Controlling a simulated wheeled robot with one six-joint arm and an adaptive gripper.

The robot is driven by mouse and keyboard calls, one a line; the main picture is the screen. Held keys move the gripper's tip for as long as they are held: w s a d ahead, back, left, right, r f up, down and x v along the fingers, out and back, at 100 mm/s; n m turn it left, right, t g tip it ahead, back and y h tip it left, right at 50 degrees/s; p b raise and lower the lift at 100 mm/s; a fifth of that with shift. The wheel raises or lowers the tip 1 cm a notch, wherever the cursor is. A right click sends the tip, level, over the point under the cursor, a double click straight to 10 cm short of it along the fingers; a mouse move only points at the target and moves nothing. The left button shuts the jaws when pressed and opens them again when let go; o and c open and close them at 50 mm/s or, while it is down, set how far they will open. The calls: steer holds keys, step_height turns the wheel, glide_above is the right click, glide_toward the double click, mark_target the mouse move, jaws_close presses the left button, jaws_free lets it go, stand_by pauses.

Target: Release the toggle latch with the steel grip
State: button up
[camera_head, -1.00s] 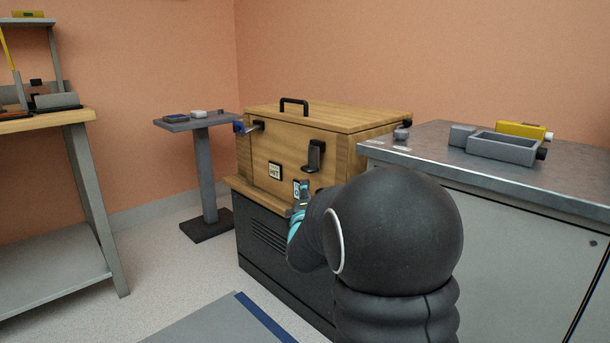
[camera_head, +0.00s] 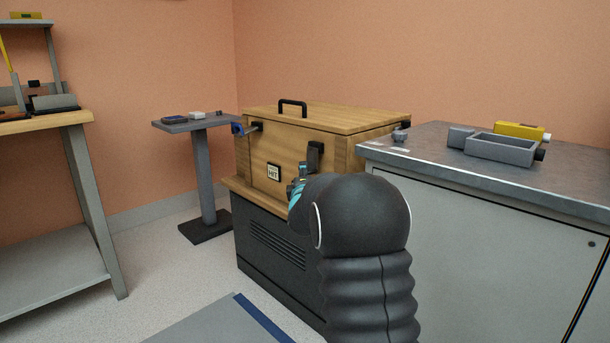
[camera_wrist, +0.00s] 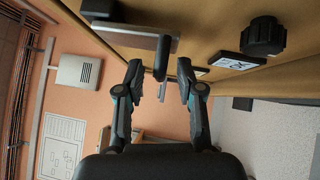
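The toggle latch (camera_head: 315,157) is on the front of the wooden box, right of the HIT label; its lower part is hidden behind my gripper. In the wrist view it has a dark mount, a grey steel plate (camera_wrist: 139,40) and a dark rounded grip (camera_wrist: 161,58) standing out from the box face. My gripper (camera_wrist: 160,76) is open. One finger is on each side of the grip's end, with gaps on both sides. I cannot tell whether the grip reaches fully between the pads. My gripper (camera_head: 299,180) also shows small in the head view.
The wooden box (camera_head: 350,151) has a black lid handle (camera_head: 292,105), a HIT label (camera_head: 274,172) and a blue-handled latch (camera_head: 239,129). A black knob (camera_wrist: 263,38) and a label (camera_wrist: 240,62) sit close beside the latch. A metal-topped cabinet (camera_head: 420,146) stands right.

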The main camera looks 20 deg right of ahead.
jaws_close()
steer(key=shift+r, duration=0.15)
